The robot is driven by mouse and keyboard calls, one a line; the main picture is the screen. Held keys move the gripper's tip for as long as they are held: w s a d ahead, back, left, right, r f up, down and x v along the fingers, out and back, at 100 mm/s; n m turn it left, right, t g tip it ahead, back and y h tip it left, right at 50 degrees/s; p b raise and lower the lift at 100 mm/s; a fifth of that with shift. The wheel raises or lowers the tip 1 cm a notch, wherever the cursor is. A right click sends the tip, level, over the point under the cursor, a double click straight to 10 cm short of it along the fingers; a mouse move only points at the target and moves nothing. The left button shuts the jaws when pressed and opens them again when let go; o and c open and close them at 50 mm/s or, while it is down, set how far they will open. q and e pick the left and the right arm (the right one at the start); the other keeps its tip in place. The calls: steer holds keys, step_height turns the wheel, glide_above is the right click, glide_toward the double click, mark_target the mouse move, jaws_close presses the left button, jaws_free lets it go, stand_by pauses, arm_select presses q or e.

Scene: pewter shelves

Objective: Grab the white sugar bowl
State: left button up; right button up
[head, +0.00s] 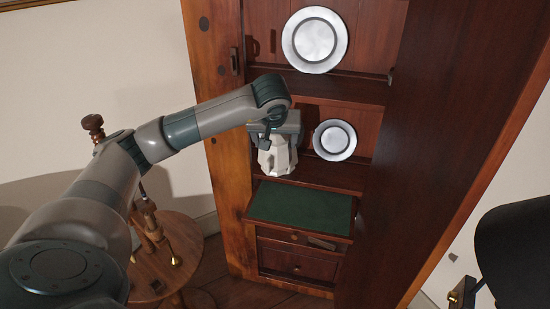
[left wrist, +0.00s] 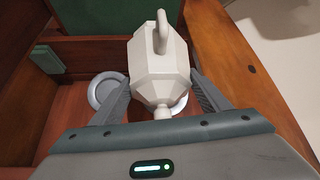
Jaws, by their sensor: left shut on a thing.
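The white sugar bowl (head: 277,160) is a faceted vessel at the left side of the open cabinet, in front of the lower plate shelf. My left gripper (head: 274,140) reaches it from above and is shut on it. In the left wrist view the bowl (left wrist: 158,72) sits between the two dark fingers, with a loop handle at the far end and a small knob nearest the palm. Whether its base touches the shelf cannot be told. My right gripper is not in view.
A large plate (head: 315,40) stands on the upper shelf, and a smaller plate (head: 335,140) stands right of the bowl. A green-topped drawer unit (head: 300,208) is below. The open cabinet door (head: 430,130) blocks the right. A round wooden table (head: 170,262) stands at lower left.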

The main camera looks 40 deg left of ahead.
arm_select(q)
step_height(320, 180, up, 2)
steer(key=shift+r, duration=0.55)
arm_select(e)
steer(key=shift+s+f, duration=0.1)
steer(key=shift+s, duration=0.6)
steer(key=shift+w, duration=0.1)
